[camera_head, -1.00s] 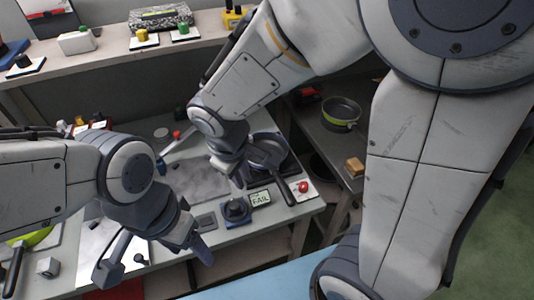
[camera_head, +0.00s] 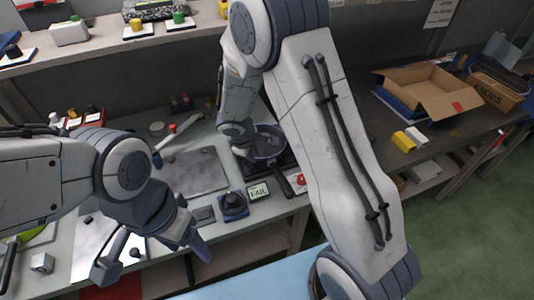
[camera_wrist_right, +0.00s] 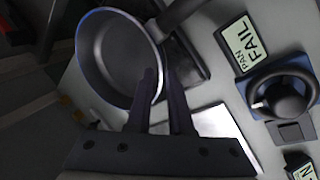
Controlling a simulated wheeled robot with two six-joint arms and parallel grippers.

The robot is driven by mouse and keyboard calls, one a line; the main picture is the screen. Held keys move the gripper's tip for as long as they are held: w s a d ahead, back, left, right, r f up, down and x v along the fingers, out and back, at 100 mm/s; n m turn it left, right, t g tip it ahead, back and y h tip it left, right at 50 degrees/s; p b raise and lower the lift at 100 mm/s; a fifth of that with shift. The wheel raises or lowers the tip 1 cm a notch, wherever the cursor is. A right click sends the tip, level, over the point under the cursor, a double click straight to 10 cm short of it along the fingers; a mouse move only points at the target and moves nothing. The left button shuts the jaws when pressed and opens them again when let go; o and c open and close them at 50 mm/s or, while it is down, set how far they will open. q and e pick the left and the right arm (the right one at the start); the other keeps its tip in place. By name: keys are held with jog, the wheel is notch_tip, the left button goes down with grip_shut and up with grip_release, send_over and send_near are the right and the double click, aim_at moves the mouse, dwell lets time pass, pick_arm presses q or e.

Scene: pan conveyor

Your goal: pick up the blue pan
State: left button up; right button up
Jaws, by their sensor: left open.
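The blue pan (camera_head: 271,147), dark with a blue rim, is at the black burner plate at the right of the workbench, its handle pointing toward the front. In the right wrist view the pan (camera_wrist_right: 105,50) shows its grey inside, and its handle runs to the upper right. My right gripper (camera_wrist_right: 163,72) has its fingers a narrow gap apart at the pan's near wall, one overlapping the inside and one outside. I cannot tell whether they grip the wall, or whether the pan is raised. My left gripper (camera_head: 153,262) is open and empty over the front left of the bench.
A FAIL sign (camera_head: 258,191), a dark knob on a blue base (camera_head: 233,205) and a red button (camera_head: 301,180) are near the pan. A grey metal plate (camera_head: 195,170) lies left of it. A cardboard box (camera_head: 440,92) stands on the right-hand table.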

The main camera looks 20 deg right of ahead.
jog(key=shift+x, duration=1.55)
grip_shut()
jog(key=shift+r, duration=0.1)
